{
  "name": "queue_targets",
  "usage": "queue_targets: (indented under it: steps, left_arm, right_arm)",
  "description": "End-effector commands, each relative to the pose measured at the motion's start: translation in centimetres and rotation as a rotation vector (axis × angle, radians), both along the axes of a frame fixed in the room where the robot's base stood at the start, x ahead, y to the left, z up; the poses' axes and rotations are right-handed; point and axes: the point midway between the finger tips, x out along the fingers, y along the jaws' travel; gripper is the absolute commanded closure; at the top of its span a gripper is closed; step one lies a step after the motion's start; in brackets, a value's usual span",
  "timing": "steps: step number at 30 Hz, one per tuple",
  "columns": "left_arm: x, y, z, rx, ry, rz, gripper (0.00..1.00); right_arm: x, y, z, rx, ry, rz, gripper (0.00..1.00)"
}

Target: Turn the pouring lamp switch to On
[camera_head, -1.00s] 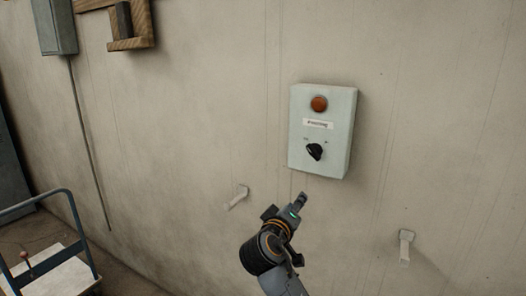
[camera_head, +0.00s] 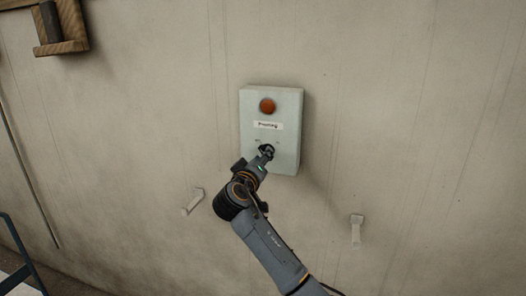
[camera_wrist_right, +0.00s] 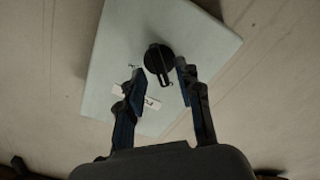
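The pale switch box (camera_head: 286,109) is on the wall, with a round orange lamp (camera_head: 267,106) at its top and a "Pouring" label (camera_head: 268,126) below. The black rotary switch (camera_head: 266,150) is low on the box, partly hidden by my right gripper (camera_head: 266,153). In the right wrist view, the switch (camera_wrist_right: 158,60) lies between the tips of my right gripper (camera_wrist_right: 158,72). The fingers are open, with a visible gap on each side of the knob. The box face (camera_wrist_right: 118,50) fills the background there. My left gripper is not in view.
Two small pale wall brackets (camera_head: 193,201) and (camera_head: 357,230) sit below the box, left and right. A wooden frame (camera_head: 62,25) hangs at upper left. A blue cart rail (camera_head: 22,255) shows at lower left. The wall around the box is otherwise bare.

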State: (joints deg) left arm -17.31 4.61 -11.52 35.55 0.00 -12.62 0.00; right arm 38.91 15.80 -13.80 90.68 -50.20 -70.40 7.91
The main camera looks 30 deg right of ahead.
Motion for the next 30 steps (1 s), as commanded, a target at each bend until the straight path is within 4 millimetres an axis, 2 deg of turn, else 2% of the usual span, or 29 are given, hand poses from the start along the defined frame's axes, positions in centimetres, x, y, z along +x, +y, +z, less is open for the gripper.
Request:
queue_targets:
  steps: [4, 13, 14, 18, 19, 30]
  left_arm:
    - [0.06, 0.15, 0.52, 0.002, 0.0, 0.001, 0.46]
    - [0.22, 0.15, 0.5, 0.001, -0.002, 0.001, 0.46]
    - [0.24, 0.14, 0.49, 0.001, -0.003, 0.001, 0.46]
    - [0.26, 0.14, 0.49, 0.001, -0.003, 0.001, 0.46]
    - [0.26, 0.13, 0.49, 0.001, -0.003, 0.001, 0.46]
    - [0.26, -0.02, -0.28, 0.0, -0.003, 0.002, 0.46]
  right_arm:
    - [0.74, -0.92, 0.07, 0.001, 0.0, -0.001, 0.65]
    - [0.91, -1.09, -0.04, 0.001, 0.0, 0.001, 0.65]
    - [0.91, -1.09, -0.05, 0.001, 0.0, 0.001, 0.67]
    - [0.89, -1.08, -0.05, 0.001, 0.0, 0.001, 0.96]
    - [0.89, -1.08, -0.05, 0.001, 0.0, 0.001, 1.0]
    - [0.89, -1.08, -0.3, 0.017, -0.018, 0.0, 1.0]
